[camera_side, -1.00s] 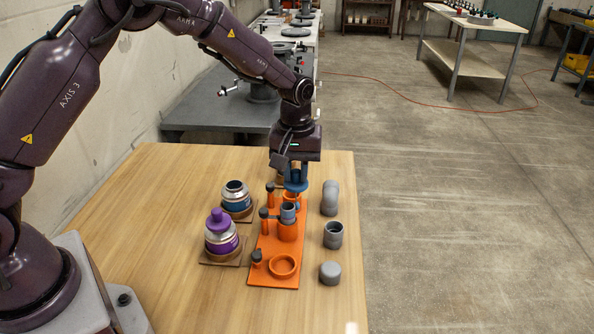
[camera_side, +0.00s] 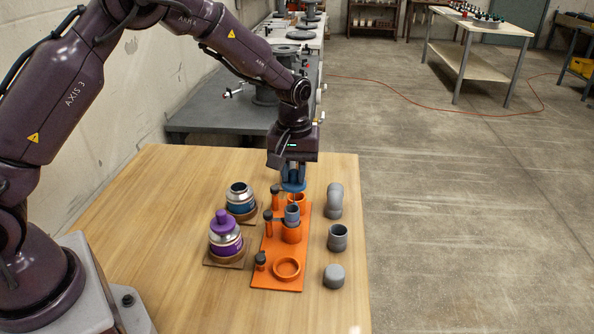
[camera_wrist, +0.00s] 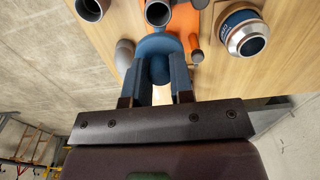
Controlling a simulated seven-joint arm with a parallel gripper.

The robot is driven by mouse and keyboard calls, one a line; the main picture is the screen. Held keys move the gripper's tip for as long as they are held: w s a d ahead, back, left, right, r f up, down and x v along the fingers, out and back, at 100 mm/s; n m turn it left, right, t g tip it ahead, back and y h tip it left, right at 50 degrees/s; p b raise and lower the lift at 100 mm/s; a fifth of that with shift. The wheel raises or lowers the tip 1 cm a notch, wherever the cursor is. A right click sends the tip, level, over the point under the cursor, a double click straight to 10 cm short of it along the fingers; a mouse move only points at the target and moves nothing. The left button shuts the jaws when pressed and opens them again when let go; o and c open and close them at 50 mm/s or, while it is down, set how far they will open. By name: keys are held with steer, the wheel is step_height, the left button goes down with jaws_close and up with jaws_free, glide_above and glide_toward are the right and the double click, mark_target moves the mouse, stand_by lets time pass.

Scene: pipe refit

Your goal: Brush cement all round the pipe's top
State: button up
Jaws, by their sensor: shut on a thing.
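My gripper (camera_side: 293,178) is shut on the blue brush cap (camera_side: 293,186), seen from above in the wrist view (camera_wrist: 158,48). A thin stem shows below the cap; its brush end is too small to make out. The grey pipe (camera_side: 292,212) stands upright in an orange holder (camera_side: 292,235), with the cap above and behind its open top in the side view. Whether the brush touches the pipe, or any cement is on it, I cannot tell. The open blue-labelled can (camera_side: 240,201) stands left of the pipe and also shows in the wrist view (camera_wrist: 244,33).
A purple-capped can (camera_side: 225,237) stands on a wooden base at front left. The orange plate (camera_side: 268,268) carries dark-topped pegs and an empty ring (camera_side: 287,269). A grey elbow (camera_side: 335,200), coupling (camera_side: 338,237) and end cap (camera_side: 334,276) stand right. The table's left is clear.

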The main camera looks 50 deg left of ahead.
steer(key=shift+s+a, duration=0.1)
stand_by(0.3)
steer(key=shift+s+a, duration=0.2)
steer(key=shift+s, duration=0.15)
steer(key=shift+a, duration=0.15)
steer(key=shift+w+a, duration=0.15)
steer(key=shift+a, duration=0.1)
steer(key=shift+r, duration=0.1)
stand_by(0.3)
steer(key=shift+r, duration=2.7)
